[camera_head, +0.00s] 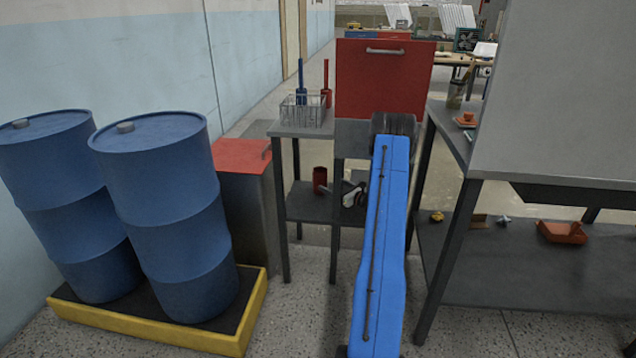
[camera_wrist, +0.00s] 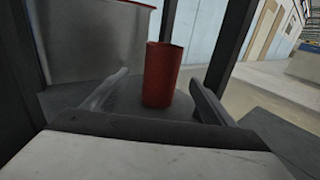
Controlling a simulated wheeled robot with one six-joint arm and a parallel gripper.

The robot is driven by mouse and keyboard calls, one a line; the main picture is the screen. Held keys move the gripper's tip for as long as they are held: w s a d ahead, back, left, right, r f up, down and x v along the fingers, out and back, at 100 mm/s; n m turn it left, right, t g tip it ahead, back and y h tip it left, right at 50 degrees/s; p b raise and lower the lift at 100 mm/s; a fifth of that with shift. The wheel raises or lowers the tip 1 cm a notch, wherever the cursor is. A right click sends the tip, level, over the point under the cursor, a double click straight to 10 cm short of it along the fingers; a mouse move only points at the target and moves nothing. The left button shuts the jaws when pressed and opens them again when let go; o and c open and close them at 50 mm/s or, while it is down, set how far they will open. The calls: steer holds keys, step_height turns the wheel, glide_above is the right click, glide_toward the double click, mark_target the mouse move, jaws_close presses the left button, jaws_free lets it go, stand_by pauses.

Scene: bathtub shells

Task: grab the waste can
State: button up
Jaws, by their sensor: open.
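The waste can appears to be the small dark red cylinder (camera_head: 320,180) standing upright on the lower shelf of the small grey table. In the wrist view the red can (camera_wrist: 163,75) stands between the two fingertips in the picture, with a gap on each side. My gripper (camera_head: 350,194) is at the lower shelf, just right of the can in the head view. It also shows in the wrist view (camera_wrist: 155,86), open and empty. The can's base is in view, but how deep it sits between the fingers is hard to tell.
Table legs frame the lower shelf (camera_head: 307,207), and its top carries a wire basket (camera_head: 304,112). A grey bin with a red lid (camera_head: 242,156) stands left of it, beside blue drums (camera_head: 165,200). A workbench (camera_head: 480,270) stands close on the right.

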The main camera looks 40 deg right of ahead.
mark_target(325, 181)
steer(key=w, duration=0.6)
steer(key=shift+a, duration=0.25)
steer(key=shift+w, duration=2.9)
steer(key=c, duration=1.2)
